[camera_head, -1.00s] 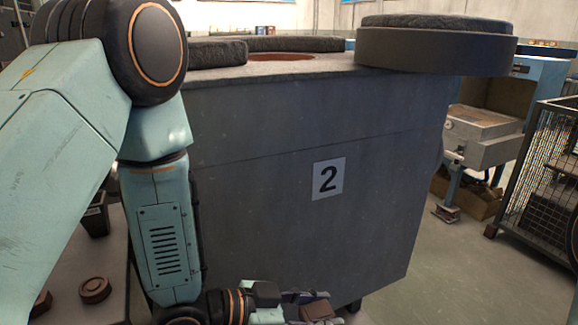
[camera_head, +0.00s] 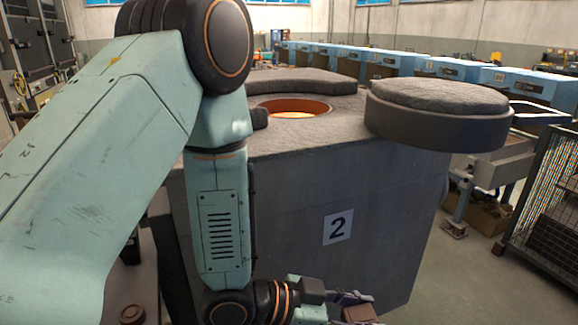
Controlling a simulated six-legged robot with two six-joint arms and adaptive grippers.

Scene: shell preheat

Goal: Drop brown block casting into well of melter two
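Melter two (camera_head: 300,200) is a big dark grey box with a "2" plate on its front. Its round well (camera_head: 296,107) is open in the top, with a glowing orange inside. The round lid (camera_head: 440,100) sits off to the right of the well, overhanging the front right corner. My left arm comes in from the left, and its gripper (camera_head: 350,304) is low in front of the melter, below the top. It is shut on the brown block casting (camera_head: 360,314), which is partly hidden by the fingers and cut by the bottom edge. My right gripper is out of view.
Dark insulating slabs (camera_head: 305,82) lie on the melter top behind and left of the well. A brown round casting (camera_head: 132,314) lies at lower left. A wire cage (camera_head: 545,200) stands at right, with clear floor (camera_head: 460,270) before it. Blue machines line the back.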

